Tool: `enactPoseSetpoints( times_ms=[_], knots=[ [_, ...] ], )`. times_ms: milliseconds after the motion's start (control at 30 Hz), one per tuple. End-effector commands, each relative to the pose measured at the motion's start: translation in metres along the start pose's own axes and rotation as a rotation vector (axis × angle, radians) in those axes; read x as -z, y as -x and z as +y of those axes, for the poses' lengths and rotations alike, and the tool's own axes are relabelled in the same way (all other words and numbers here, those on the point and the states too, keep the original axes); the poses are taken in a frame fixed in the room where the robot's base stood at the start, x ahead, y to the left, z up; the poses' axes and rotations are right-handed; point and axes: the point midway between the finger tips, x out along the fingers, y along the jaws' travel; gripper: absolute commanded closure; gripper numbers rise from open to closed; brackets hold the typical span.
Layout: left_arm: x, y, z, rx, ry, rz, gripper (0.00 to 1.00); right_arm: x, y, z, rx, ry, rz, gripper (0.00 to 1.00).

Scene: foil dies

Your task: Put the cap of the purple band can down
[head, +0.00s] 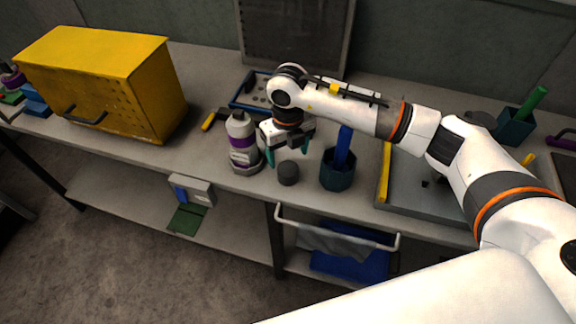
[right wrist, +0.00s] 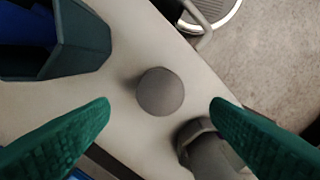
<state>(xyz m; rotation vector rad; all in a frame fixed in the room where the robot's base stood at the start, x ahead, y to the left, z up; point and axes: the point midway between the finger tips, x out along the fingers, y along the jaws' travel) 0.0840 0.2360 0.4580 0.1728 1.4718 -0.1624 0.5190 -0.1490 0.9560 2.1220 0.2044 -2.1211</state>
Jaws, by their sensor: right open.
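The dark grey round cap (head: 288,174) stands on the bench near its front edge; it also shows from above in the right wrist view (right wrist: 160,92). My right gripper (head: 287,152) is above and just behind the cap. Its green fingers are open and apart, with the cap lying in view between and beyond their tips (right wrist: 160,104). Nothing is held. The pale can with the purple band (head: 242,143) stands upright just left of the gripper. A grey part beside the right finger in the wrist view (right wrist: 208,152) looks like this can, partly hidden. My left gripper is not seen.
A dark teal cup (head: 337,179) with a blue tool stands close right of the cap. A yellow-handled tool (head: 209,121) and a blue tray (head: 243,92) lie behind. A yellow cabinet (head: 100,55) fills the left. The bench's front edge is close.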

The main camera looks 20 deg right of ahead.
Motion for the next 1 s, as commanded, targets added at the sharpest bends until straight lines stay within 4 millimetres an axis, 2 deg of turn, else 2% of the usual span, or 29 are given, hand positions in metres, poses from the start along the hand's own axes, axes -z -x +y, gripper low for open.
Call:
enactPoseSetpoints(
  times_ms=[33, 200, 333, 1000],
  knots=[
    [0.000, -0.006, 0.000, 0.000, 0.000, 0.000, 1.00, 0.001, 0.009, 0.000, -0.001, 0.002, 0.006, 0.28],
    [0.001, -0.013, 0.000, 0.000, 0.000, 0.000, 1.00, 0.001, 0.038, 0.000, -0.001, 0.000, 0.004, 0.28],
    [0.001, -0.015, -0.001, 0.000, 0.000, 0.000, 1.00, 0.000, 0.051, 0.000, -0.001, 0.001, 0.001, 0.28],
    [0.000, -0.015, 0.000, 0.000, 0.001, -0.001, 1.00, 0.000, 0.055, 0.000, 0.000, 0.001, -0.001, 0.28]
  ],
)
